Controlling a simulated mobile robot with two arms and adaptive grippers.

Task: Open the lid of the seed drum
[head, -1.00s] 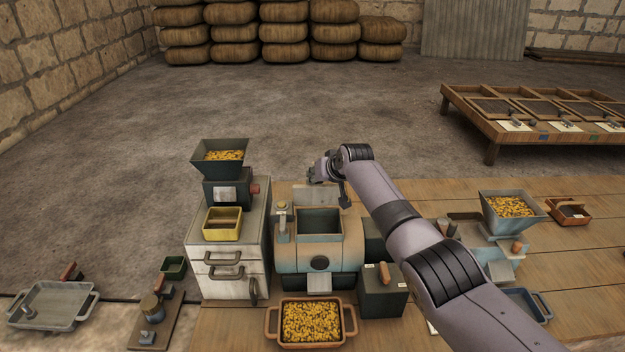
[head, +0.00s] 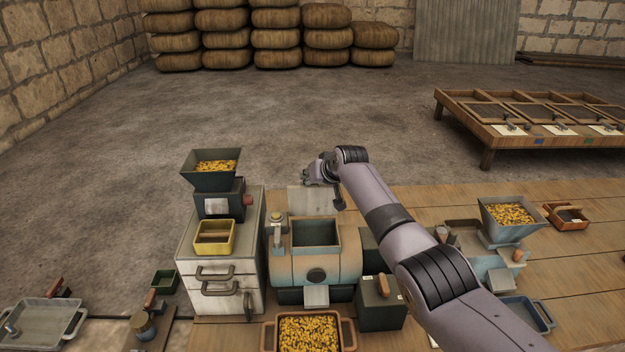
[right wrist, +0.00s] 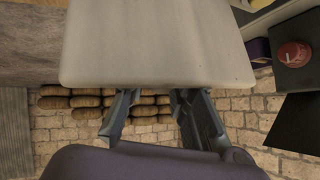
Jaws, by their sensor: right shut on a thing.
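The seed drum (head: 350,263) is a pale blue and tan barrel on the wooden floor, with a square opening on top. Its dark inside shows. The pale grey lid (head: 298,201) stands roughly upright behind the opening, partly hidden by my right arm and hand. My right gripper (head: 316,178) is at the lid's upper edge and shut on it. In the right wrist view the lid (right wrist: 155,45) is a broad pale plate reaching to the two fingers (right wrist: 158,112). My left gripper is not in view.
A white cabinet (head: 226,292) with a hopper (head: 208,180) stands left of the drum. A tray of yellow seed (head: 347,332) is in front. A dark box (head: 381,318) is at the drum's right. A low framed table (head: 460,112) stands at the back right. Open floor lies behind.

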